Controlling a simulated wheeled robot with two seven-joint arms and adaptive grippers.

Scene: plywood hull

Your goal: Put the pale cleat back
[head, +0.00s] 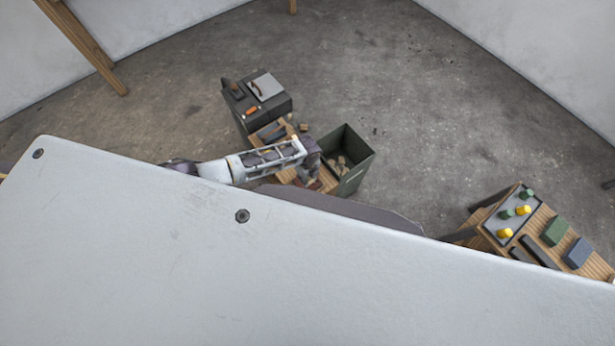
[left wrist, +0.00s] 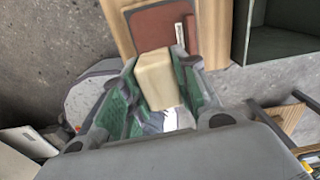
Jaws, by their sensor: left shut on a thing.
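My left gripper (head: 313,180) hangs over the wooden bench in the head view, beside the dark green bin. In the left wrist view its green-padded fingers (left wrist: 158,85) are shut on a pale cleat (left wrist: 156,74), a cream block with rounded edges. The cleat sits between the fingers, with its far end towards a red-brown flat piece (left wrist: 160,32) on the wooden bench top (left wrist: 122,20). I cannot tell whether the cleat touches anything below it. The cleat cannot be made out in the head view. My right gripper is not in view.
The dark green open bin (head: 358,176) holds several pale pieces. A dark cabinet (head: 270,110) with tools on top stands behind the bench. At the right, another wooden table (head: 541,216) carries yellow and green items and blocks. Grey floor lies open between them.

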